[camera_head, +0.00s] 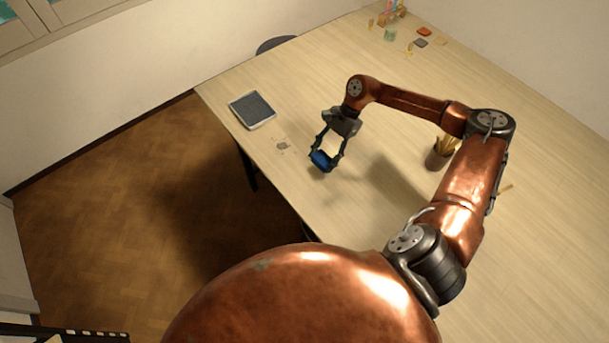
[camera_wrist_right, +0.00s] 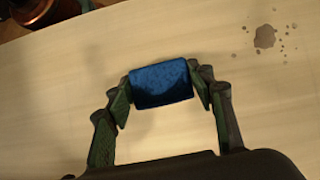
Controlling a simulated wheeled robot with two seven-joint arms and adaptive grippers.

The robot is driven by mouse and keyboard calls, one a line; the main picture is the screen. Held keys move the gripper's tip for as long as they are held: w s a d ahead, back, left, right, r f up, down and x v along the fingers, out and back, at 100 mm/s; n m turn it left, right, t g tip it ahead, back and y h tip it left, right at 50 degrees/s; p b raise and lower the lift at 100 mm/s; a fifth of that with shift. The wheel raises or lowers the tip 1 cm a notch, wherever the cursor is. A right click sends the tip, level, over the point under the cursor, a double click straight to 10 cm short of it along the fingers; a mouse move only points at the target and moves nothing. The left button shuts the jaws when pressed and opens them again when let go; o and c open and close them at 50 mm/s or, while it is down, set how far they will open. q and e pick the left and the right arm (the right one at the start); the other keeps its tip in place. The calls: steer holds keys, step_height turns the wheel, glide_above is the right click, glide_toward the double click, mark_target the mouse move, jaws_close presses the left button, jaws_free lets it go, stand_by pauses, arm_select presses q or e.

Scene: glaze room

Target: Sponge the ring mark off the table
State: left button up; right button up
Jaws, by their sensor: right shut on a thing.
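My right gripper (camera_head: 324,158) is shut on a blue sponge (camera_head: 320,160), above or at the wooden table (camera_head: 400,200). In the right wrist view the sponge (camera_wrist_right: 161,83) sits between the two fingertips (camera_wrist_right: 161,86). I cannot tell whether the sponge touches the table. A grey-brown mark with small spots around it (camera_head: 282,146) lies on the table just left of the gripper. It also shows at the upper right of the right wrist view (camera_wrist_right: 265,37), apart from the sponge. My left gripper is not in view.
A dark-topped tray or pad (camera_head: 252,110) lies near the table's left edge, beyond the mark. A dark pot with yellow things (camera_head: 438,157) stands behind my right arm. Small coloured items (camera_head: 390,35) sit at the far end. The table between is mostly clear.

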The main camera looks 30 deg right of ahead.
step_height(320, 180, up, 3)
steer(key=shift+w+f+p, duration=0.1)
steer(key=shift+f+p, duration=0.05)
steer(key=shift+p, duration=0.25)
steer(key=shift+r+p, duration=0.3)
steer(key=shift+r, duration=0.65)
